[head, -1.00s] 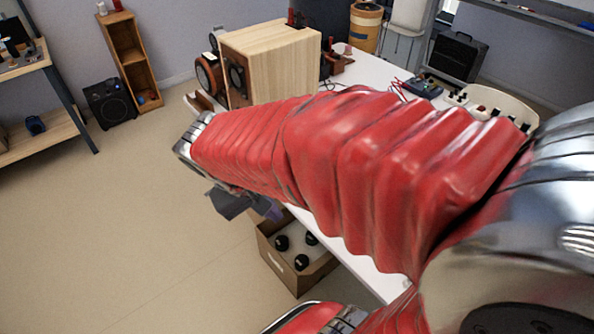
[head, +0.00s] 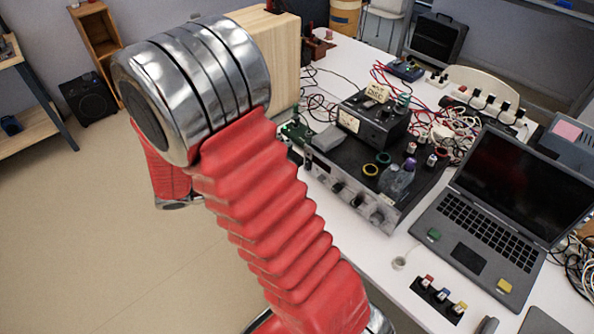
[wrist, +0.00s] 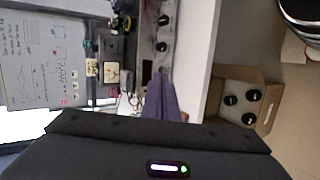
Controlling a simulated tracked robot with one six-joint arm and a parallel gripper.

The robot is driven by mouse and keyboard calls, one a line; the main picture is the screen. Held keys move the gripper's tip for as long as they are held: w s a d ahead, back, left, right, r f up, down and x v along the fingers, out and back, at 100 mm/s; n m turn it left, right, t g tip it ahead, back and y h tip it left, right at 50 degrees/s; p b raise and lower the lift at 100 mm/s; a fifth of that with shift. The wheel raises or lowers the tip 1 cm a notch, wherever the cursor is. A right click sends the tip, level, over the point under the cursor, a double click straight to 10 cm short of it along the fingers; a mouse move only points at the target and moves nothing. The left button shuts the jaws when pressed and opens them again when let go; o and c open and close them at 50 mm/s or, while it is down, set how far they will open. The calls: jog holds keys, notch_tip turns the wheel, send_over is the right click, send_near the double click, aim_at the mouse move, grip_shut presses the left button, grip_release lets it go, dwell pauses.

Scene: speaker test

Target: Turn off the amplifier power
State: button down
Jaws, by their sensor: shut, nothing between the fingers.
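The amplifier (head: 318,178) is a wide dark box with a silver front panel and several knobs, near the front edge of the white table in the head view. A black meter unit, coloured rings and small jars stand on its top. Its knobbed front also shows, turned sideways, in the wrist view (wrist: 163,38). My gripper (wrist: 160,76) shows there as purple fingers, shut and empty, pointing towards the amplifier's front; I cannot tell the gap, and no touch is clear. The power switch cannot be made out.
An open laptop (head: 505,205) stands right of the amplifier, with small coloured-top parts (head: 438,295) before it. Tangled wires and a wooden speaker (head: 284,55) lie behind. An open carton (wrist: 268,124) with black round parts stands below the table edge.

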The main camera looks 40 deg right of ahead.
aim_at(305, 167)
jog(key=w+d+f+n+t+h, duration=0.1)
jog(key=w+f+n+t+h, duration=0.1)
jog(key=w+f, duration=0.4)
notch_tip(305, 167, down, 3)
jog(key=shift+f+t+h, duration=0.2)
jog(key=shift+t+h, duration=0.6)
jog(key=shift+h, duration=0.4)
jog(key=shift+w+d, duration=0.1)
jog(key=shift+d, duration=0.05)
jog(key=d, duration=0.4)
jog(key=d+f, duration=0.1)
jog(key=d, duration=0.4)
jog(key=d+f, duration=0.1)
jog(key=d, duration=0.3)
jog(key=shift+w+d, duration=0.15)
jog(key=shift+d, duration=0.25)
jog(key=shift+w+a, duration=0.1)
jog(key=shift+w, duration=0.05)
